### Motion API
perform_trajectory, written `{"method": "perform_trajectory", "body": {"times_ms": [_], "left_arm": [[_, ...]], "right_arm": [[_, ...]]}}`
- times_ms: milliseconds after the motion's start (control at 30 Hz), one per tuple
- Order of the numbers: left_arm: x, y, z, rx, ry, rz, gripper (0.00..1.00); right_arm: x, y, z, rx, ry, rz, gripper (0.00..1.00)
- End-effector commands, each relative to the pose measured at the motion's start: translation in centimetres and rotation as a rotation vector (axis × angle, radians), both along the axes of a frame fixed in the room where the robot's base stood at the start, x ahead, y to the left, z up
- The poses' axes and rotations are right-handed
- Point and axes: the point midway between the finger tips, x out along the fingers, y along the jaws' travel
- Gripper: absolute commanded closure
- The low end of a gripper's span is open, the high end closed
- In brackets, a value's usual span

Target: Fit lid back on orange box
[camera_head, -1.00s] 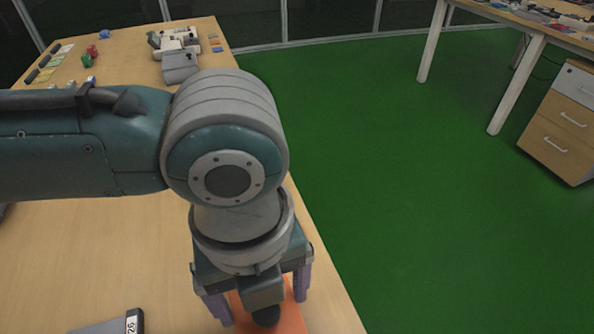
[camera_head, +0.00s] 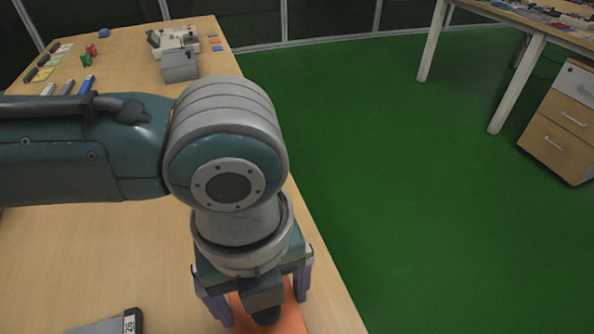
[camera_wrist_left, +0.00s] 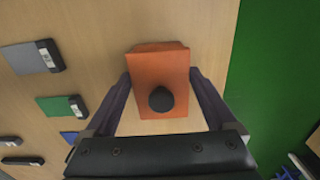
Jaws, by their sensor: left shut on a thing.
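The orange lid (camera_wrist_left: 160,75) with its round black knob (camera_wrist_left: 161,99) shows in the left wrist view. The orange piece also shows at the bottom of the head view (camera_head: 294,318), mostly hidden by my arm. My left gripper (camera_wrist_left: 160,80) points down, with one purple-grey finger along each side of the orange piece, shut on it. The knob sits between the fingers. I cannot tell whether the lid is seated on the orange box, as any box below is hidden or merges with the lid. My right gripper is not in view.
Grey (camera_wrist_left: 33,57) and green (camera_wrist_left: 62,106) flat items lie on the wooden table left of the lid in the wrist view. The table's right edge is close, with green floor beyond. A grey-white device (camera_head: 178,50) stands at the far end.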

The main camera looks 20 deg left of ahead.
Motion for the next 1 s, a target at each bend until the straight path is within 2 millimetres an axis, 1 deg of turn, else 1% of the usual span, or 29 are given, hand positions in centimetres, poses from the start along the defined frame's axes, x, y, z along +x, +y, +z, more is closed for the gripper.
{"method": "perform_trajectory", "body": {"times_ms": [33, 700, 1000], "left_arm": [[-0.3, 0.4, -0.9, 0.011, 0.006, 0.001, 1.0], [-0.3, 0.3, -2.3, 0.01, 0.008, 0.001, 1.0], [-0.3, 0.3, -2.4, 0.009, 0.008, 0.001, 1.0]], "right_arm": [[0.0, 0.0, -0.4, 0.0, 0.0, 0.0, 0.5], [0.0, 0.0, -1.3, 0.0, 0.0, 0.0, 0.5], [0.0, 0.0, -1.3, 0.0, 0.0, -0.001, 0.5]]}}
